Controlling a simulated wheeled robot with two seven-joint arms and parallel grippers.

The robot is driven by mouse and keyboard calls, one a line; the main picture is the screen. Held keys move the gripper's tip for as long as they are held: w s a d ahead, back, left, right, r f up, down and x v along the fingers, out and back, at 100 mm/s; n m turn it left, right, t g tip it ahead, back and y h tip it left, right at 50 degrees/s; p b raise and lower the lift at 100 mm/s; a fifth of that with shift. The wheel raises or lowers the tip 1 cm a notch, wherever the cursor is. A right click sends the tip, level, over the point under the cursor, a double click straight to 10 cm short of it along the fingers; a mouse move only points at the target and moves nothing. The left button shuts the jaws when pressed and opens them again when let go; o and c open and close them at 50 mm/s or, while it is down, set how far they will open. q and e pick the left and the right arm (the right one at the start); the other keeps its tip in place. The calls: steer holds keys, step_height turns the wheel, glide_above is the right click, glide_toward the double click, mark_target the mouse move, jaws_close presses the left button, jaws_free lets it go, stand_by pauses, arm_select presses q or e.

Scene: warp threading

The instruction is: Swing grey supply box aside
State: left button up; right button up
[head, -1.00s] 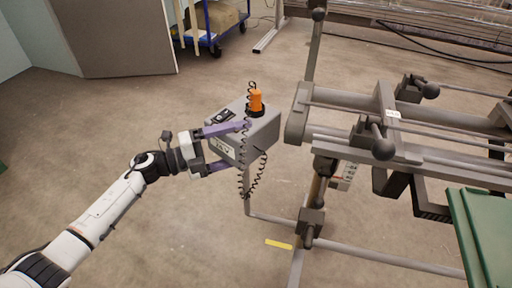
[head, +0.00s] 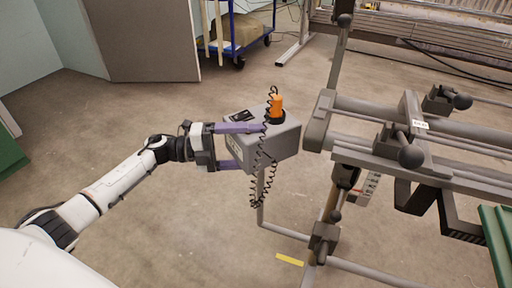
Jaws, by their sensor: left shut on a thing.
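The grey supply box (head: 285,143) sits on a thin grey post in the middle of the head view, just left of the loom frame. An orange knob (head: 276,106) stands on its top, and a black coiled cord (head: 262,172) hangs down its front. My left gripper (head: 240,145) comes from the left with its purple fingers on either side of the box, shut on it. One finger lies along the upper edge and the other lower down. The box's left face is partly hidden by the fingers. My right gripper is not in view.
The grey metal loom frame (head: 375,138) with bars and dark knobs fills the right side, close to the box. A green panel (head: 497,240) is at the lower right. A blue cart (head: 240,32) stands at the back. The floor on the left is clear.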

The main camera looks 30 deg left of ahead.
arm_select(q)
steer(key=o, duration=1.5)
steer(key=shift+a, duration=0.1)
steer(key=v, duration=1)
steer(key=shift+s+f, duration=0.1)
steer(key=shift+s, duration=0.1)
